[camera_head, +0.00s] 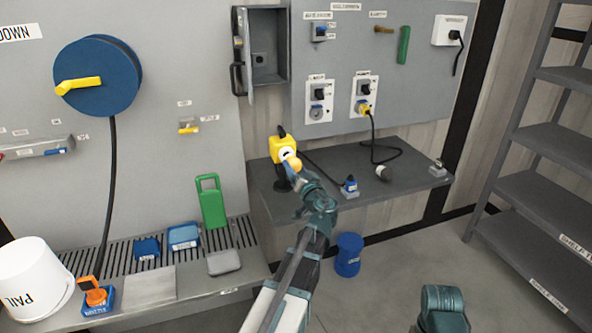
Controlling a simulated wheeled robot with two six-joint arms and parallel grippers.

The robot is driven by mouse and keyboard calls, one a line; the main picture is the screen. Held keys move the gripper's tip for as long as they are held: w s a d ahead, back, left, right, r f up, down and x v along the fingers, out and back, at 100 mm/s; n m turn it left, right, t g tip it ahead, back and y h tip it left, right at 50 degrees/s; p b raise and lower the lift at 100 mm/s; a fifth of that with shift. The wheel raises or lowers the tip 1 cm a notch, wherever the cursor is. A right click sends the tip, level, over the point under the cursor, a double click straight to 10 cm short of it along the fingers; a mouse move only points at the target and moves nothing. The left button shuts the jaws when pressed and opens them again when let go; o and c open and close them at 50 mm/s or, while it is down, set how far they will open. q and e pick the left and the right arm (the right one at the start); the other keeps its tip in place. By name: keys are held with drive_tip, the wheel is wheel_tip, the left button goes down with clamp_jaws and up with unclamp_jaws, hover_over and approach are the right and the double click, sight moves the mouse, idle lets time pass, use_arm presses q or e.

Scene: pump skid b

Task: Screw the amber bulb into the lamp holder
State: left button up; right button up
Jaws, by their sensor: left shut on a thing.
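The lamp holder looks to be the yellow box (279,145) with a pale round socket, on a dark stand at the left end of the dark bench. The amber bulb (295,163) is a small orange-yellow shape right at the socket's front. My left gripper (290,170) reaches up from below and is shut on the bulb. The fingers partly hide the bulb, and I cannot tell whether its base is in the socket. My right gripper is out of view; only a teal part of my right arm shows at the bottom right.
The dark bench (340,191) holds a blue-topped plug (349,187), a black cable and a dark round piece (383,173). An open grey cabinet (265,60) is above. A blue bin (348,254) stands on the floor. Grey shelves (545,155) are at right.

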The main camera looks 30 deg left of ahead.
use_arm(q)
drive_tip(key=shift+x, duration=1.25)
drive_tip(key=o, duration=0.8)
drive_tip(key=shift+c, duration=0.2)
drive_tip(key=v, duration=1.3)
drive_tip(key=shift+s+d, duration=0.25)
drive_tip(key=shift+d, duration=0.05)
